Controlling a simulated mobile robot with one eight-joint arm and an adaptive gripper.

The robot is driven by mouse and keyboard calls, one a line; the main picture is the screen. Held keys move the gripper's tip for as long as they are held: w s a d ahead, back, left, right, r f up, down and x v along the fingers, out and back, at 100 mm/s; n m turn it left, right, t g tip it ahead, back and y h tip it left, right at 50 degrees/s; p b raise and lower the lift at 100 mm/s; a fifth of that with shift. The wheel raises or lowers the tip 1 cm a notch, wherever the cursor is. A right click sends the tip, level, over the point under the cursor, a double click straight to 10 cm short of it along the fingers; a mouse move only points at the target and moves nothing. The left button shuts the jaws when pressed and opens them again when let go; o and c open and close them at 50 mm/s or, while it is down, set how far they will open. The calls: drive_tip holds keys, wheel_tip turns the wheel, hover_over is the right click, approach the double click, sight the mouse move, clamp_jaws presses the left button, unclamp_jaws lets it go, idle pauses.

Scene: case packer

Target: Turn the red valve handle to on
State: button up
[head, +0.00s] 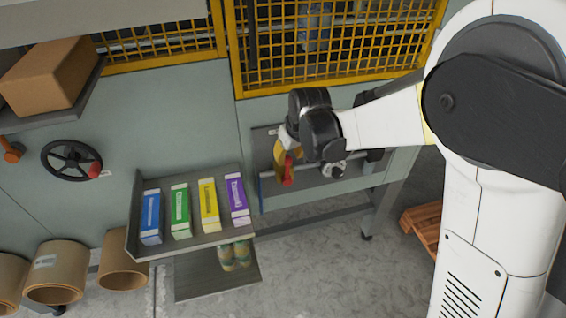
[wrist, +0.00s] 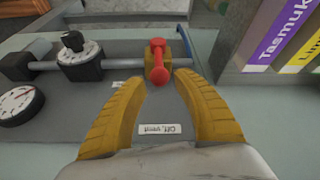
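The red valve handle (wrist: 158,66) is in the upper middle of the wrist view, on a brass-coloured valve body (wrist: 151,53) set in a grey pipe. The handle lies across the pipe, pointing towards my gripper. My gripper (wrist: 163,81) is open, with one yellow finger on each side of the handle's near end. I see a gap on both sides, and no clear contact. In the head view the red handle (head: 287,171) shows just below my gripper (head: 281,158), whose fingers are partly hidden by the wrist.
A round dial (wrist: 17,104) and a gauge-like knob (wrist: 80,53) stand left of the valve in the wrist view. A tray (head: 190,243) of coloured boxes is close by on the left in the head view. A yellow mesh guard (head: 335,60) is above.

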sight(287, 170)
drive_tip(key=b+x, duration=0.2)
drive_tip(key=x, duration=0.6)
drive_tip(key=shift+w+f, duration=0.1)
clamp_jaws()
